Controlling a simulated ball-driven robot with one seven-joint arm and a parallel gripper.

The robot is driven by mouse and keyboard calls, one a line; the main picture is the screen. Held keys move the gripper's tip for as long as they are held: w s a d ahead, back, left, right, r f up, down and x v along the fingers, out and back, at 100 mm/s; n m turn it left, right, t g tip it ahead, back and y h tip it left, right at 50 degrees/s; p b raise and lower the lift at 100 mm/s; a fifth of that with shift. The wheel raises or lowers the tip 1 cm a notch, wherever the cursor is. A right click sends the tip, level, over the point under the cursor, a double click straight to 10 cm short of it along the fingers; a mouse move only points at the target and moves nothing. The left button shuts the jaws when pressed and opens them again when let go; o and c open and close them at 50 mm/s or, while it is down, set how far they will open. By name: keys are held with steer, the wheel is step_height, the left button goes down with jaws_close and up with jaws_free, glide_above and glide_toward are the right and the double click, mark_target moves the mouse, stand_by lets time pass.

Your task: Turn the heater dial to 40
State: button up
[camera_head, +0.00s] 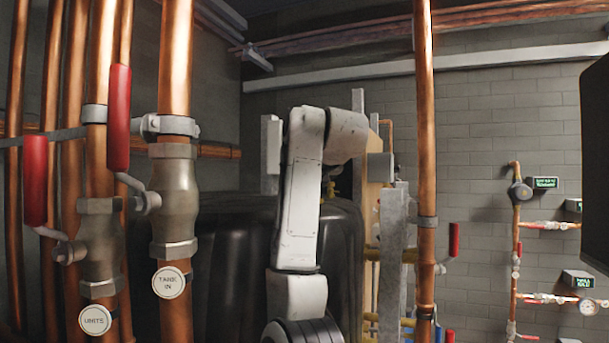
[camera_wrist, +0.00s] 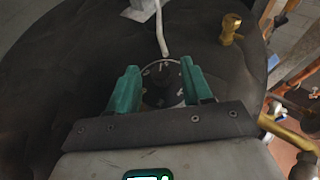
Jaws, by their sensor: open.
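In the wrist view, the round heater dial (camera_wrist: 161,84) sits on the dark tank (camera_wrist: 80,60), with a black knob and a pale marked ring. Its numbers and setting are too small to read. My gripper (camera_wrist: 161,76) is open, with one green finger on the left of the dial and one on the right. I cannot tell whether the fingers touch the knob. In the head view, the dial and gripper are hidden; my white arm stands before the black tank (camera_head: 235,245).
A white cable (camera_wrist: 162,30) runs down to the dial's top edge. A brass fitting (camera_wrist: 231,29) stands at the upper right, and a brass pipe (camera_wrist: 288,132) lies at the right. In the head view, a copper pipe (camera_head: 425,130) and red-handled valves (camera_head: 119,118) stand nearby.

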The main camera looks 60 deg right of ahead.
steer(key=shift+w+d+f, duration=0.1)
steer(key=shift+w+d, duration=0.05)
jaws_close()
stand_by(0.4)
